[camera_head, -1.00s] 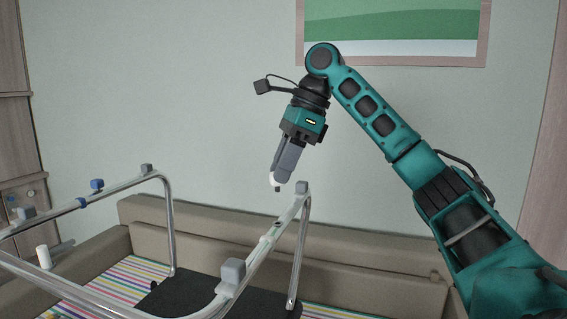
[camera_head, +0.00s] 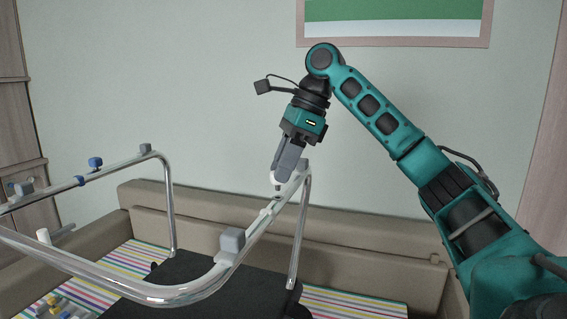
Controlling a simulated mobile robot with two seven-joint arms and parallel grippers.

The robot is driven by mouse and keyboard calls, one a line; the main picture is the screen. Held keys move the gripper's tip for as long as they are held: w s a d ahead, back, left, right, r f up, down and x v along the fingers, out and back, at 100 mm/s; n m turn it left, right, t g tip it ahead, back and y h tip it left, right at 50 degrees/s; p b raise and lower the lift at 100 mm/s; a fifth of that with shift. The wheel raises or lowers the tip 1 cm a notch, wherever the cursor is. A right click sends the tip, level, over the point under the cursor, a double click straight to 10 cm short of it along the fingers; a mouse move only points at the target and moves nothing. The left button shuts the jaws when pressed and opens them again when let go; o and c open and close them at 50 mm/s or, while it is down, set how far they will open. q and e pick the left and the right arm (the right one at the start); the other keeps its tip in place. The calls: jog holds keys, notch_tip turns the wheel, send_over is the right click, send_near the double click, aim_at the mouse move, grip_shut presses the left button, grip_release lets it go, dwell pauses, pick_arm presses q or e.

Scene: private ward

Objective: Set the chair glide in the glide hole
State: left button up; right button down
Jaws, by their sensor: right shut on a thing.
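An upturned chair frame of shiny chrome tube (camera_head: 172,297) stands in the foreground, its rails facing up. My right gripper (camera_head: 279,180) is shut on a small white chair glide (camera_head: 274,179) with a darker tip below. It holds the glide just over the right-hand rail, between a grey block (camera_head: 231,242) and the rail's far corner. I cannot tell whether the glide touches the rail. A pale strip (camera_head: 264,214) lies along the rail just in front of the glide. My left gripper is out of view.
Blue (camera_head: 95,163) and grey (camera_head: 145,149) pieces sit on the left rail. The dark seat (camera_head: 190,283) is below. Behind is a beige couch (camera_head: 352,262) with a striped surface (camera_head: 342,303). Small yellow and blue items (camera_head: 58,306) lie at bottom left. Space above the rails is clear.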

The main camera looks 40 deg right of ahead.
jog(key=shift+f, duration=0.2)
jog(key=shift+f, duration=0.3)
jog(key=shift+f, duration=0.3)
jog(key=shift+f+b, duration=0.2)
jog(key=shift+b, duration=0.1)
jog(key=shift+f, duration=0.2)
jog(key=c, duration=0.8)
grip_release()
jog(key=shift+p+v, duration=1.8)
jog(key=shift+v, duration=4.6)
